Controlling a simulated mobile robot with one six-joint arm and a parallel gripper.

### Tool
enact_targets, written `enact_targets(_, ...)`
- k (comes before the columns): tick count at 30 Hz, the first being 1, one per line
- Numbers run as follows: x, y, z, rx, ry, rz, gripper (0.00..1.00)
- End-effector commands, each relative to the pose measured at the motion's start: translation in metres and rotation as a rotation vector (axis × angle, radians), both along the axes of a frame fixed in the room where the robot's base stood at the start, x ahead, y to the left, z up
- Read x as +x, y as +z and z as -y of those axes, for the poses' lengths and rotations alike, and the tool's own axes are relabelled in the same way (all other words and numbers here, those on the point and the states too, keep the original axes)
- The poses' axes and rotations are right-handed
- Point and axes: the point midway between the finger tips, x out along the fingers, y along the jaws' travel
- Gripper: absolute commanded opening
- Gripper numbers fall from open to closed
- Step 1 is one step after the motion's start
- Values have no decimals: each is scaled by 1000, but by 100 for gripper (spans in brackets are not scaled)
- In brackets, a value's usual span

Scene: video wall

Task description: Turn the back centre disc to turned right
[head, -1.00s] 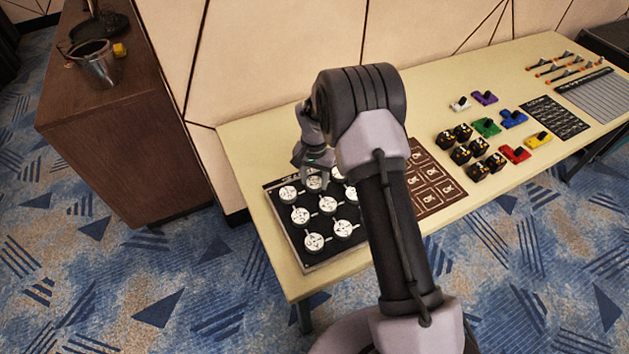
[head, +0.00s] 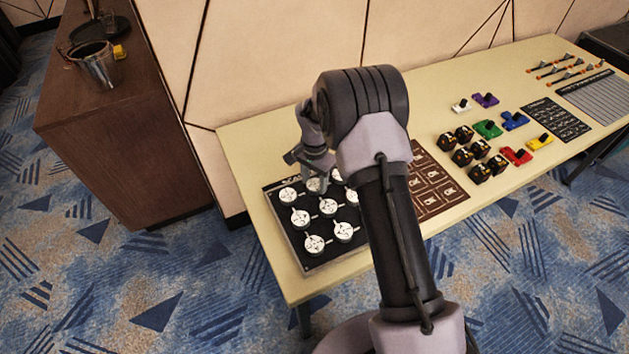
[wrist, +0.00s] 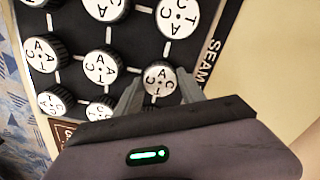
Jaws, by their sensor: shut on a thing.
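The black board (head: 322,241) carries several white-topped discs with black letters in rows. The back centre disc (head: 315,185) is partly covered by my gripper (head: 315,176) in the head view. In the wrist view this disc (wrist: 160,80) sits between the two fingers of my gripper (wrist: 158,88), one on each side. My gripper is shut on the disc. Its letters look tilted in the wrist view. The back left disc (head: 288,195) stands free beside it. My arm hides part of the board's right side.
A brown card board (head: 432,185) lies right of the disc board on the cream table (head: 262,228). Black blocks, coloured switches and a dark grid panel (head: 556,119) stand farther right. A panelled wall rises close behind; a wooden cabinet (head: 130,140) stands left.

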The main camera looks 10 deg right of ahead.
Motion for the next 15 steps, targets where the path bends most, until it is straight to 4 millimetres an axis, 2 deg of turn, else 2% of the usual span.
enact_targets(3,0,0,0,0,0,1,6)
enact_targets(4,0,0,0,0,0,1,49)
enact_targets(7,0,0,0,0,1,1,68)
enact_targets(15,0,0,0,0,1,0,69)
